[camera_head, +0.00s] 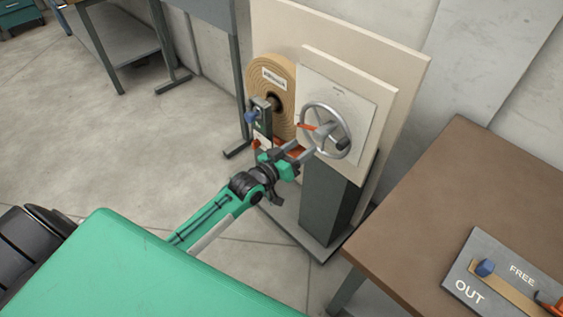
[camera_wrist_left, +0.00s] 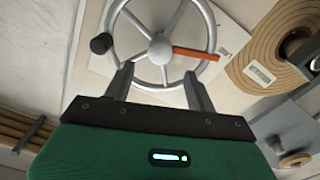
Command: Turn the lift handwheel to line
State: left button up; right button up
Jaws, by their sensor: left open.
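The lift handwheel (camera_head: 322,131) is a grey metal spoked wheel on a pale upright panel (camera_head: 360,103). It has a dark knob (camera_head: 343,144) at its lower right and an orange-red pointer (camera_head: 306,127) toward the left. In the left wrist view the wheel's hub (camera_wrist_left: 160,49) is ahead, with the knob (camera_wrist_left: 101,43) at left and the pointer (camera_wrist_left: 196,54) at right. My left gripper (camera_head: 301,153) is open at the wheel's lower left. Its fingers (camera_wrist_left: 159,88) straddle the lower rim in the left wrist view; contact cannot be told. Small panel markings are unreadable.
A tan spiral roll (camera_head: 271,85) and a small blue-knobbed unit (camera_head: 255,116) stand left of the wheel. A dark pedestal (camera_head: 328,205) is below. A brown table (camera_head: 440,190) at right bears a grey board marked OUT and FREE (camera_head: 490,265).

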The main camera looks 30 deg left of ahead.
pick_arm(q)
jog(key=v, duration=0.7)
jog(key=shift+s+b, duration=0.25)
jog(key=shift+b, duration=0.05)
jog(key=shift+a, duration=0.1)
